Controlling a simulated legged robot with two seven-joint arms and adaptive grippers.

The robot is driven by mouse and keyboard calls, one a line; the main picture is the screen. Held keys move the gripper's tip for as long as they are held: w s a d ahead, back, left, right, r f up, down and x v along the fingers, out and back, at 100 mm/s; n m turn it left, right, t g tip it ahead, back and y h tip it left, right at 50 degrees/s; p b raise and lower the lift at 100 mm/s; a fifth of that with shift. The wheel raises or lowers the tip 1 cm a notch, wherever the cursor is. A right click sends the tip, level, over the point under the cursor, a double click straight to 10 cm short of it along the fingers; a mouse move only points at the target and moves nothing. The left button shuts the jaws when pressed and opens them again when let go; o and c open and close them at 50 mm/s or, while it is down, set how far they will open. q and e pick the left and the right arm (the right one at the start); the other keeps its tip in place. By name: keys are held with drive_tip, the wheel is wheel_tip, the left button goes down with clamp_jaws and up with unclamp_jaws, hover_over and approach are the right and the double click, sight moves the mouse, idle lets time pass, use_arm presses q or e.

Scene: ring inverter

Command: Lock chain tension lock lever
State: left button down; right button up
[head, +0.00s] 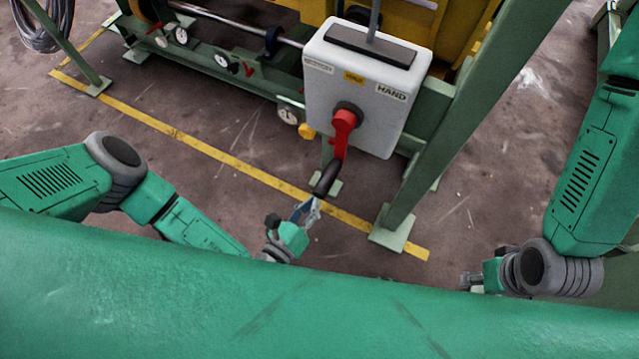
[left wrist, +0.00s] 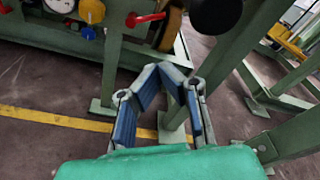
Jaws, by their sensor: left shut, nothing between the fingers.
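A red lever (head: 343,128) with a black grip (head: 327,179) hangs from the front of a white box (head: 365,85) marked HAND; it points down and slightly left. The frames do not label it as the lock lever. My left gripper (head: 312,206) is shut and empty just below the grip's lower end; whether they touch is unclear. In the left wrist view my left gripper's blue-padded fingers (left wrist: 158,72) meet at the tips, and a dark round end (left wrist: 215,12) shows above right. My right gripper (head: 468,280) is at the lower right, partly hidden, its jaws unclear.
A green post (head: 440,130) with a foot plate (head: 398,232) stands right of the box. A green machine frame with gauges (head: 222,60) and a yellow knob (head: 306,131) lies left. A yellow floor line (head: 180,134) crosses open floor in front.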

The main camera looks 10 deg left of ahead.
use_arm(q)
drive_tip(key=b+x, duration=0.6)
drive_tip(key=x, duration=1.2)
drive_tip(key=shift+b, duration=0.3)
